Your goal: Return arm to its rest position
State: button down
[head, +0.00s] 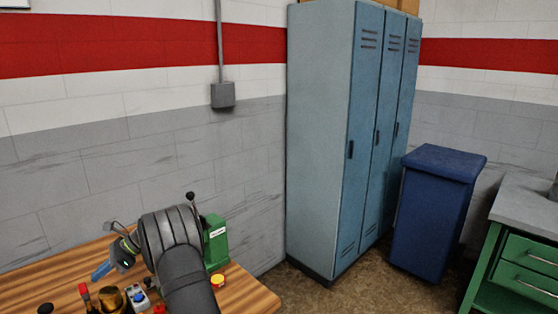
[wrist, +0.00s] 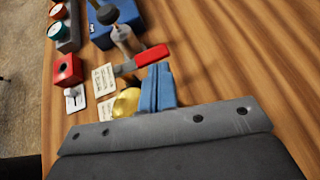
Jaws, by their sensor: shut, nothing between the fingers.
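My gripper (head: 102,270) is at the left in the head view, over the wooden table, with its blue fingertips pointing down and left. In the wrist view its two blue fingers (wrist: 157,88) are pressed together with nothing between them. Behind the fingers in the wrist view are a red handle (wrist: 152,56) and a yellow, rounded brass-like piece (wrist: 127,102). My dark grey arm hides part of the table in the head view.
The wooden table (head: 252,297) holds a green device (head: 215,243) with a black-knobbed lever, a yellow-and-red button (head: 217,280) and small items at its front. In the wrist view are a blue box (wrist: 128,18) and a red block (wrist: 66,70). Lockers (head: 325,140) and a blue bin (head: 435,215) stand right.

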aim_at(109, 286)
jog(key=shift+x, duration=0.85)
jog(key=v, duration=1.8)
jog(key=shift+m+t, duration=0.4)
jog(key=x, duration=0.5)
jog(key=s+x, duration=0.1)
jog(key=x, duration=0.5)
jog(key=d+x, duration=0.1)
jog(key=x, duration=0.4)
jog(key=shift+s+a+f, duration=0.1)
jog(key=shift+s+f, duration=0.15)
jog(key=shift+s, duration=0.25)
jog(key=shift+s+d+m+t+y, duration=0.1)
jog(key=shift+d+m+t+y, duration=0.35)
jog(key=shift+m+t, duration=0.3)
jog(key=shift+s+d+m+t+y, duration=0.15)
jog(key=shift+d+m+t+y, duration=0.25)
jog(key=shift+m+t, duration=0.3)
jog(key=c, duration=2.2)
grip_release()
